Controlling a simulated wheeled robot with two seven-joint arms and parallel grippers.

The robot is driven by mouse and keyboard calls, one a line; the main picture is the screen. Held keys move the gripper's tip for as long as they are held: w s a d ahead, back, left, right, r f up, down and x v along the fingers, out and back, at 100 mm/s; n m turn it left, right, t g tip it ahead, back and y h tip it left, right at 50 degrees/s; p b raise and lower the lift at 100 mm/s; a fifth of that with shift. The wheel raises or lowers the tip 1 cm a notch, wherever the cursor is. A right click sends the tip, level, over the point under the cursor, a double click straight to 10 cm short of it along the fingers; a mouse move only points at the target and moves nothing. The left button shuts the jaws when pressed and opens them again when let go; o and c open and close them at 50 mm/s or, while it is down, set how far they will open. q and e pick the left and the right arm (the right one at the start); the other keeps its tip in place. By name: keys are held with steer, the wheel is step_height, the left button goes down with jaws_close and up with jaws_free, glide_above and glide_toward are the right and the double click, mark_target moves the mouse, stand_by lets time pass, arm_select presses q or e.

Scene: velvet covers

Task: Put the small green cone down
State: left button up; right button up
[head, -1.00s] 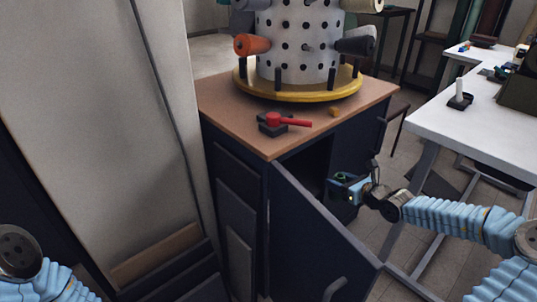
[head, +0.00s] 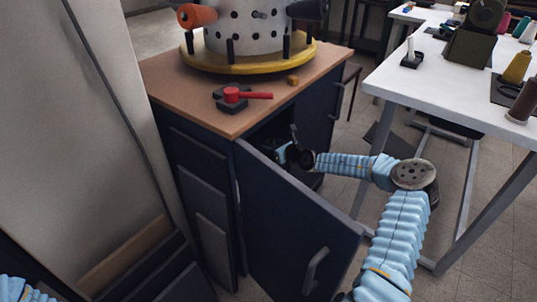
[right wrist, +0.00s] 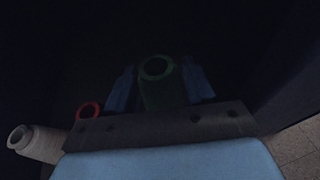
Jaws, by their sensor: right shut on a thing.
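The small green cone (right wrist: 163,88) is between the two fingers of my right gripper (right wrist: 160,90) in the right wrist view. The gripper is shut on it. In the head view my right gripper (head: 283,154) is partly inside the dark open cabinet (head: 268,135), behind the open door (head: 290,215), and the cone cannot be made out there. Whether the cone touches the cabinet floor is too dark to tell. My left gripper is not in view; only a bit of the left arm shows at the lower left.
Dark cabinet walls are close. On the cabinet top are a red-handled tool (head: 240,95) and a yellow round base (head: 250,60). A white table (head: 450,90) stands right.

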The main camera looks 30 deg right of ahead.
steer(key=shift+w+a+f, duration=0.1)
steer(key=shift+w+f, duration=0.35)
steer(key=shift+f, duration=0.05)
step_height(320, 180, down, 3)
steer(key=shift+w+f, duration=0.1)
steer(key=shift+f, duration=0.1)
steer(key=o, duration=1.1)
steer(key=v, duration=1.2)
